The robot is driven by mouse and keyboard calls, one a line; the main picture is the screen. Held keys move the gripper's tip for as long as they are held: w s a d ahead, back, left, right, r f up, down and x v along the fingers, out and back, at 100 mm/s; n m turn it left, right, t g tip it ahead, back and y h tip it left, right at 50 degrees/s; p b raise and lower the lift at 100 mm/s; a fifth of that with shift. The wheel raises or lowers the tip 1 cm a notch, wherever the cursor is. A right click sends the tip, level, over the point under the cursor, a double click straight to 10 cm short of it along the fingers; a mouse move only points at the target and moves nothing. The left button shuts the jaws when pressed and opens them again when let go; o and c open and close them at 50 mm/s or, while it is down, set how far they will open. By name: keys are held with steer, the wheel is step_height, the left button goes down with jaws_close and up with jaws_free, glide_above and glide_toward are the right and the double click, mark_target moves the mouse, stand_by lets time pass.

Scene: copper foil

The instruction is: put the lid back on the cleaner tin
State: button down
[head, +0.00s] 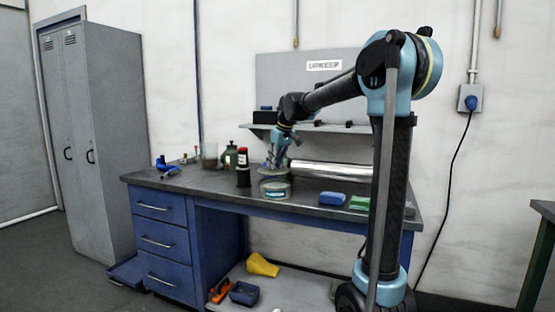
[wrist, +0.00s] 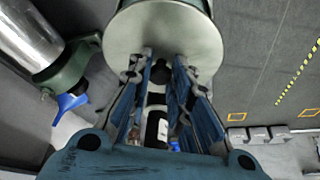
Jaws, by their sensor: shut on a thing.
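The cleaner tin (head: 275,192) is a short round can with a pale blue-green label, standing upright near the front edge of the bench. My gripper (head: 273,167) points down just behind and above it. It is shut on the lid (head: 267,174), a flat grey disc, held roughly level and slightly left of the tin's top. In the wrist view, the lid (wrist: 160,32) is a pale disc at the tips of my gripper (wrist: 164,58). Whether the lid touches the tin's rim cannot be told. The tin's opening is hidden.
A dark bottle with a red top (head: 242,160) stands close left of the tin. A shiny foil roll (head: 325,170) lies behind right. A blue block (head: 332,198) and a green block (head: 360,203) lie right on the bench (head: 210,185). A shelf (head: 315,128) is behind.

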mark_target(277, 170)
steer(key=shift+w+d+r, duration=0.1)
steer(key=shift+d, duration=0.2)
steer(key=shift+d+r, duration=0.1)
steer(key=shift+r, duration=0.75)
steer(key=shift+n, duration=0.3)
steer(key=shift+f, duration=3.15)
steer(key=shift+s, duration=0.2)
steer(key=shift+f, duration=0.15)
steer(key=c, duration=1.4)
jaws_free()
